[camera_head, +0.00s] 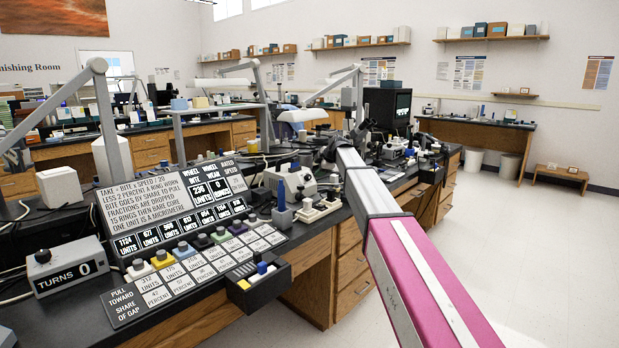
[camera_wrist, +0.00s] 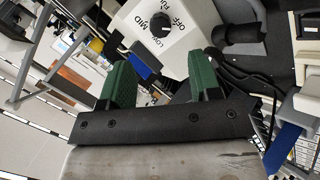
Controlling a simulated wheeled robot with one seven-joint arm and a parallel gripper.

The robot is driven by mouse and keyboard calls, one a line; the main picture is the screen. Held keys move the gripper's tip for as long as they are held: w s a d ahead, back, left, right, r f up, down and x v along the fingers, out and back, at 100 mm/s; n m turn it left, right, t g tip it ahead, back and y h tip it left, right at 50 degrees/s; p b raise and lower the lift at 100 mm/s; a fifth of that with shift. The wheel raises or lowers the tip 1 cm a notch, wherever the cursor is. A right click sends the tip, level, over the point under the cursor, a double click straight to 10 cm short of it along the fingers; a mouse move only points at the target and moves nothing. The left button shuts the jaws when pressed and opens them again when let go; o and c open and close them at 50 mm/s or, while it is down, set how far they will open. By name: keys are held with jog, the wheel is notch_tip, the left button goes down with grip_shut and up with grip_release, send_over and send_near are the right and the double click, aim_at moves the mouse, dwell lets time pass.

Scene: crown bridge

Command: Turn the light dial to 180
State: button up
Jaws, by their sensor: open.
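In the wrist view a round black dial (camera_wrist: 166,23) sits on a white box (camera_wrist: 141,24) printed with OFF, LOW, MID and a partly cut-off word that looks like FULL. Its pointer setting is too small to read surely, and no 180 mark shows. My gripper (camera_wrist: 160,67) is open, its two green fingers apart with nothing held between them. The dial lies beyond the fingertips, between their lines and apart from them. In the head view my arm reaches over the bench and its far end is small and dark; I cannot surely pick out the dial there.
The dark bench (camera_head: 75,322) carries a sign board (camera_head: 135,200), a row of coloured knobs, a TURNS counter (camera_head: 66,267) and a small black tray (camera_head: 259,286). Lamp arms rise behind. In the wrist view a blue-ended item (camera_wrist: 146,62) lies between the fingers' lines. Open floor is right.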

aim_at(310, 177)
jog(key=x, duration=0.9)
jog(key=shift+r, duration=0.1)
jog(key=c, duration=0.9)
